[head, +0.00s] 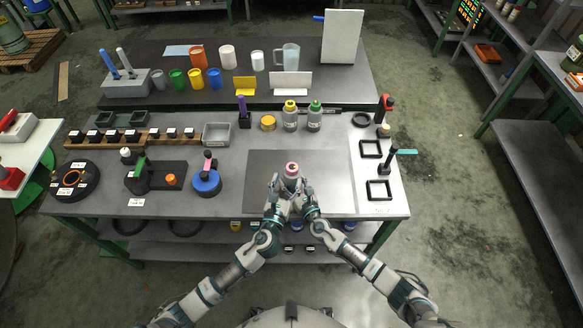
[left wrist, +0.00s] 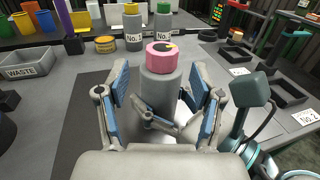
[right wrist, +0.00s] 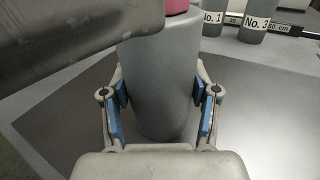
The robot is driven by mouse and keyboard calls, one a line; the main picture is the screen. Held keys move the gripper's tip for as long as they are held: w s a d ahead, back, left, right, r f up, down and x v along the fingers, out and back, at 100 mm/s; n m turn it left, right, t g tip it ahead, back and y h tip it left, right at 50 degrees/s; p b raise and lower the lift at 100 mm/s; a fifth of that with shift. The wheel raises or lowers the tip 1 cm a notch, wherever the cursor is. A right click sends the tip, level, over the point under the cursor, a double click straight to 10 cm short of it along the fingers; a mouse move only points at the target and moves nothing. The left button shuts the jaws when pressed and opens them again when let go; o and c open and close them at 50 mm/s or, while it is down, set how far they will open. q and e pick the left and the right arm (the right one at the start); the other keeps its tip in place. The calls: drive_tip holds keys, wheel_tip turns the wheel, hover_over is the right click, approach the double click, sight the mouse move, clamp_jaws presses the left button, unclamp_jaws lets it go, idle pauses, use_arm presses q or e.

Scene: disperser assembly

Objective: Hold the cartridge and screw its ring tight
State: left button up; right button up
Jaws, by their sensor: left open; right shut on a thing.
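The cartridge (head: 292,176) is a grey cylinder standing upright on the dark mat (head: 325,180), with a pink ring (head: 292,167) on top. In the left wrist view the pink ring (left wrist: 160,57) shows a dark centre with a small yellow mark. My left gripper (left wrist: 160,95) is open, its blue-padded fingers on both sides of the cartridge and apart from it. My right gripper (right wrist: 160,100) is shut on the grey body of the cartridge (right wrist: 163,80), low down. In the right wrist view a grey part covers the upper left and most of the ring is hidden.
Bottles with yellow (head: 290,117) and green (head: 314,117) caps stand behind the mat. A waste bin (head: 217,133) and blue-based fixture (head: 207,181) are to the left. Black square frames (head: 378,190) lie at the right. The mat around the cartridge is clear.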

sight(290, 173)
use_arm(q)
drive_tip(key=x, duration=0.5)
drive_tip(key=shift+w+d, duration=0.15)
drive_tip(key=shift+w, duration=0.25)
drive_tip(key=c, duration=1.2)
